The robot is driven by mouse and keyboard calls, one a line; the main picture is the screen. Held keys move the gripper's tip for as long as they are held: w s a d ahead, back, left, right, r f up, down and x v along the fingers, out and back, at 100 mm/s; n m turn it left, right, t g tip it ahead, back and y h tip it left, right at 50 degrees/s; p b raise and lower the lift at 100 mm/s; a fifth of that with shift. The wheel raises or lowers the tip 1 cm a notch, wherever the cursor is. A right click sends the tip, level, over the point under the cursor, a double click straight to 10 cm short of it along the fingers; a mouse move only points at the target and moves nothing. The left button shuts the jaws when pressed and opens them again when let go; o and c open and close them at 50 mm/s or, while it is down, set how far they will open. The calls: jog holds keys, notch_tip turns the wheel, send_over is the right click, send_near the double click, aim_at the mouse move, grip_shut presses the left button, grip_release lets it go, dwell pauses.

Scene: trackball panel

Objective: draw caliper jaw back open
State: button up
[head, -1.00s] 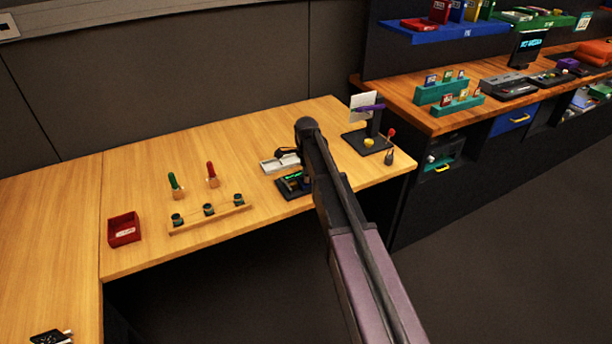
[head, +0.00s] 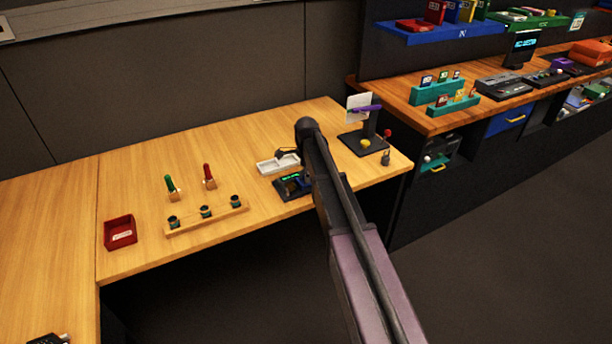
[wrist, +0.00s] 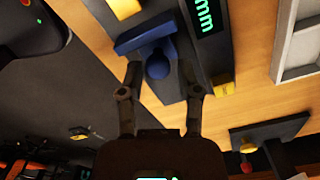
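The caliper has a dark base (head: 286,193) with a green-lit display and lies near the front edge of the wooden desk in the head view. In the wrist view its display (wrist: 207,14) reads "mm". A blue jaw with a round blue knob (wrist: 158,64) sits beside the display. My gripper (wrist: 160,72) is open, with one finger on each side of the knob. Gaps show between the fingers and the knob, but I cannot tell the depth. A yellow block (wrist: 222,86) is right of the fingers. In the head view my arm hides the gripper.
A white tray (head: 268,168) lies just behind the caliper. A dark stand (head: 356,147) with a purple bar is to its right. A wooden rack (head: 185,228), two upright-handled tools and a red bin (head: 120,232) are to the left. The desk's back middle is clear.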

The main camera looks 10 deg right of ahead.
jog(key=shift+a, duration=0.1)
jog(key=shift+s+a, duration=0.25)
jog(key=shift+a, duration=0.4)
notch_tip(320, 180, up, 14)
jog(key=p, duration=1.4)
jog(key=s+d+f+n+b, duration=0.1)
jog(key=s+f+n+b, duration=0.1)
jog(key=s+n, duration=0.4)
jog(key=s+d+f+n+b, duration=0.1)
jog(key=s+f+n+b, duration=0.2)
jog(key=s, duration=0.9)
jog(key=s+d+f+n+b, duration=0.1)
jog(key=s+f+n+b, duration=0.2)
jog(key=s+n, duration=0.6)
jog(key=shift+s+d+n, duration=0.4)
jog(key=shift+n, duration=0.1)
jog(key=w+a+r+m+p, duration=0.1)
jog(key=w+r+m+p, duration=0.3)
jog(key=w+m, duration=0.5)
jog(key=w+a+r+m+p, duration=0.2)
jog(key=w+m, duration=0.8)
jog(key=w, duration=0.9)
jog(key=shift+a+r+p, duration=0.2)
jog(key=shift+r+p, duration=0.7)
